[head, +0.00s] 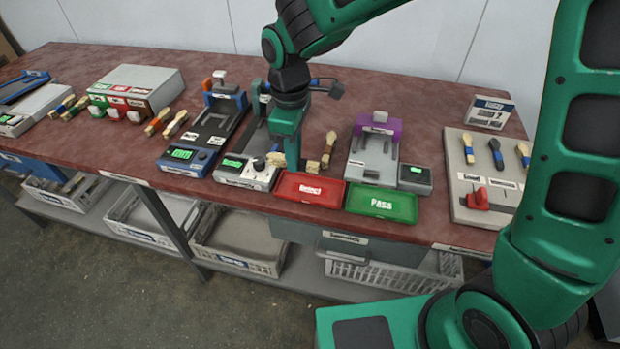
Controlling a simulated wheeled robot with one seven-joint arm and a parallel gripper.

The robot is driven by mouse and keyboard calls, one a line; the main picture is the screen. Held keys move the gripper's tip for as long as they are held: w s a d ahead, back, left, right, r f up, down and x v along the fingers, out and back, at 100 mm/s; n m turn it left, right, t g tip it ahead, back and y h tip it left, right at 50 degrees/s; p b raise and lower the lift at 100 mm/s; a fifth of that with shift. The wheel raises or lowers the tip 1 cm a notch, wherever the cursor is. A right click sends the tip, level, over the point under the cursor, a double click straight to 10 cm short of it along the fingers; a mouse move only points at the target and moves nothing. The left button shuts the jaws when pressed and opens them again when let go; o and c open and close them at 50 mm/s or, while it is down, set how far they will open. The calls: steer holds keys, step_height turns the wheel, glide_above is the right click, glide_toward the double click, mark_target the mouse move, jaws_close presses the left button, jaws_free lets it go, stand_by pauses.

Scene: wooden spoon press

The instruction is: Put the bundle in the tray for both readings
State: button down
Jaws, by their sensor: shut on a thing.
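My gripper (290,160) points down beside the middle device's readout box and behind the red tray. It is shut on a bundle of pale wooden spoons (276,160), mostly hidden by the fingers; a tan part shows at their left. The red tray (310,189), labelled Reject, lies at the table's front edge. The green tray (381,203), labelled Pass, lies to its right. The middle device (246,172) has a lit green display, too small to read. The blue-fronted device (195,161) at left and the purple-topped device (375,150) at right also have lit green displays.
Another bundle (328,147) lies behind the red tray, near my gripper. Several banded bundles lie at far left. A grey board (467,200) with bundles and a red part stands at right. A white box (130,88) stands at back left. Open red tabletop lies behind the devices.

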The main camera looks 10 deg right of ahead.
mark_target(311, 163)
steer(key=d, duration=0.1)
steer(key=s+d+f, duration=0.1)
steer(key=d+f, duration=0.1)
steer(key=shift+s+d+f, duration=0.2)
steer(key=shift+s+d, duration=0.1)
steer(key=shift+d, duration=0.05)
steer(key=shift+f, duration=2.05)
steer(key=shift+f, duration=0.1)
steer(key=c, duration=1.8)
jaws_free()
step_height(311, 163, up, 12)
steer(key=shift+r, duration=0.15)
